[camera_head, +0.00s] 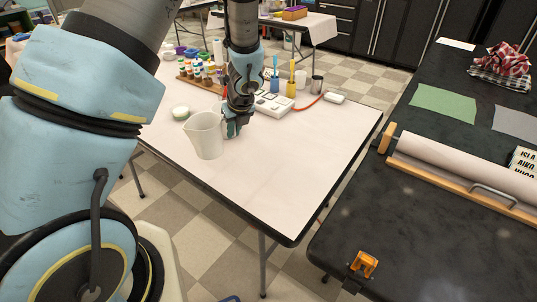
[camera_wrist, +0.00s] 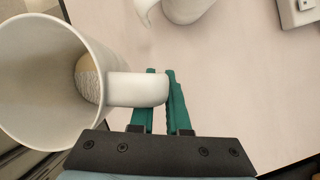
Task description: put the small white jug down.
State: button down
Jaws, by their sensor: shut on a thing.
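A small white jug (camera_head: 207,137) with a pouring lip is upright at the left part of the white-topped table (camera_head: 310,165). It fills the left of the wrist view (camera_wrist: 25,85), where I look into its open mouth and see something pale and tan at the bottom. My gripper (camera_head: 234,129) is at the jug's right side. In the wrist view its green fingers (camera_wrist: 160,95) are shut on the end of the jug's handle (camera_wrist: 135,89). I cannot tell whether the jug's base touches the table.
Another white handled thing (camera_wrist: 188,8) is cut off at the wrist view's top. A small white dish (camera_head: 180,112), a rack of small bottles (camera_head: 200,76), a white device (camera_head: 270,104) and blue and yellow holders (camera_head: 291,88) stand behind. The table's front right is clear.

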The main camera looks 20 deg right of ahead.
jog(key=s+d+r+m+g+h+b, duration=0.25)
jog(key=s+d+m+h, duration=0.4)
jog(key=d+m, duration=0.8)
jog(key=shift+n+y, duration=0.35)
jog(key=shift+y, duration=0.4)
jog(key=f+b, duration=0.1)
jog(key=f, duration=0.2)
jog(key=s+f+b, duration=0.1)
jog(key=f, duration=0.2)
jog(key=s+f+b, duration=0.1)
jog(key=f, duration=0.2)
jog(key=shift+d+b, duration=0.15)
jog(key=shift+b, duration=0.15)
jog(key=shift+f, duration=0.2)
jog(key=c, duration=0.9)
grip_release()
jog(key=shift+r, duration=0.1)
